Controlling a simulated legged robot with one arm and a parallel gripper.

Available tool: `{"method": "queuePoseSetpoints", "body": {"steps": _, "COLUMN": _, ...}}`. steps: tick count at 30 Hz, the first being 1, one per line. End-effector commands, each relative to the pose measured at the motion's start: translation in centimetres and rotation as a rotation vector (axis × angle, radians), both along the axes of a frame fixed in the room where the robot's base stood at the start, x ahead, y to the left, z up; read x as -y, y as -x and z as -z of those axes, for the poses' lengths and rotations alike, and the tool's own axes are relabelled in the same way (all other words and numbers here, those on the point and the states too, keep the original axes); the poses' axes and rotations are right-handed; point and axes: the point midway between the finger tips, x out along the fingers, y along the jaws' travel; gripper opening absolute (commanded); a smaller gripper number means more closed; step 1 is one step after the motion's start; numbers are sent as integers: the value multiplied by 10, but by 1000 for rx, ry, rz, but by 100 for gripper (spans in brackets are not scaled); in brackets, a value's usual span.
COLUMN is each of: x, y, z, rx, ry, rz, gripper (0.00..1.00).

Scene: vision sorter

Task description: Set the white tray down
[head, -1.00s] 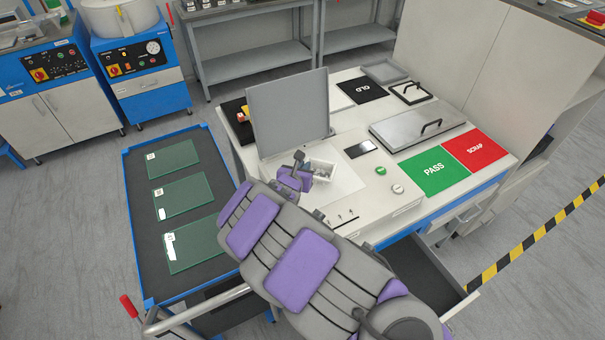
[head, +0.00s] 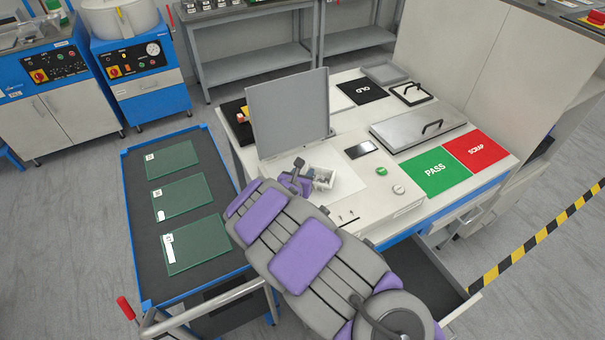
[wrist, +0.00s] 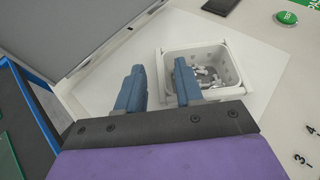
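The white tray (head: 331,181) is a small open box holding several small grey metal parts. It appears to rest on the white pad (head: 346,190) in front of the raised grey panel. In the wrist view, the tray (wrist: 233,60) is right of centre with its left wall between my fingers. My gripper (wrist: 160,72) is open, with the left finger outside the tray and apart from it. The right finger overlaps the tray's inside in the picture; whether it touches the wall I cannot tell. In the head view my gripper (head: 298,178) is at the tray's left, its fingers partly hidden.
The raised grey panel (head: 288,112) stands just behind the pad. A small black display (head: 361,150) and green button (head: 398,189) are to the right. Beyond are a metal lid (head: 415,125), the PASS mat (head: 437,172) and the SCRAP mat (head: 475,151). A cart with glass plates (head: 181,199) is left.

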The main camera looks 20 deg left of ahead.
Motion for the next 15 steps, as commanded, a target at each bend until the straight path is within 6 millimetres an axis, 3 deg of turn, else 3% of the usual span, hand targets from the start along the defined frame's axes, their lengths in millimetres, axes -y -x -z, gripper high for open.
{"method": "queuePoseSetpoints", "body": {"steps": 8, "x": -1, "y": 5, "z": -2, "rx": 1, "ry": 1, "rz": -3, "gripper": 36}}
{"method": "queuePoseSetpoints", "body": {"steps": 15, "x": 0, "y": 40, "z": -21, "rx": 3, "ry": 3, "rz": -6, "gripper": 36}}
